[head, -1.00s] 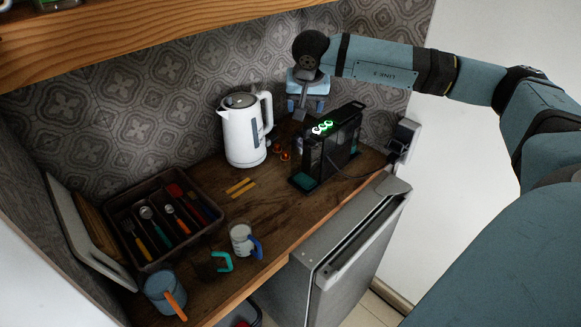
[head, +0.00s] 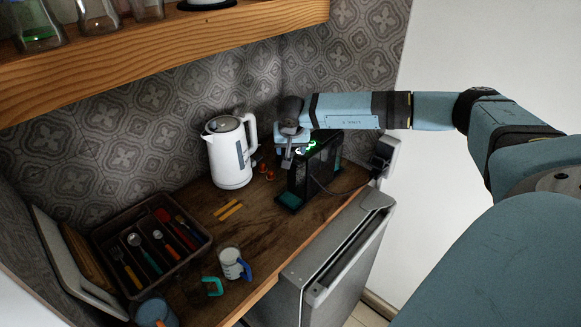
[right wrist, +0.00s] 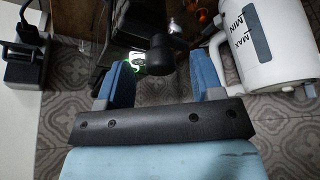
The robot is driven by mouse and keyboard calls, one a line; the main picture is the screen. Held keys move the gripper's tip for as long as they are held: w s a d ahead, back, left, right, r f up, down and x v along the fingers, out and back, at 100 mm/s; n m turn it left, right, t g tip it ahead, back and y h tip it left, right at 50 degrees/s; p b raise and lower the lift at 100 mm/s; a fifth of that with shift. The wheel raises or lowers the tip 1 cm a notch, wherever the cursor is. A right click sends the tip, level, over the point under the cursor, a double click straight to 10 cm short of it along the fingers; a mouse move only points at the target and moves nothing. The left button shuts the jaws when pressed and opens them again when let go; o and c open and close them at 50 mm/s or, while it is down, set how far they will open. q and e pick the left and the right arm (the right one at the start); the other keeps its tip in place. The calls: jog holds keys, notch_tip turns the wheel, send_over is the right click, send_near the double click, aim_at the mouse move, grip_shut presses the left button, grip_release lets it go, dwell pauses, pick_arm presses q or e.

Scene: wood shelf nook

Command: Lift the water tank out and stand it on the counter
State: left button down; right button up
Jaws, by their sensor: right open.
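The black coffee machine (head: 322,168), with green lit buttons on top, stands at the back right of the wooden counter (head: 262,222). Its water tank cannot be clearly told apart from the dark body. My right gripper (head: 287,160) is close beside the machine's upper left side, between it and the white kettle, and partly hides it. In the right wrist view, my right gripper (right wrist: 160,80) is open. A dark rounded part (right wrist: 162,54) shows just beyond and between the fingers; contact cannot be told. My left gripper is not in view.
The white kettle (head: 230,160) stands close left of my gripper. Orange capsules (head: 268,174) lie between kettle and machine. A cutlery tray (head: 205,228), mugs (head: 231,262) and yellow sticks (head: 230,210) are farther left. Counter in front of the machine is clear. A shelf (head: 150,58) overhangs.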

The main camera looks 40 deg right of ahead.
jog(key=shift+x, duration=0.95)
jog(key=shift+c, duration=0.4)
grip_shut()
jog(key=shift+r, duration=0.15)
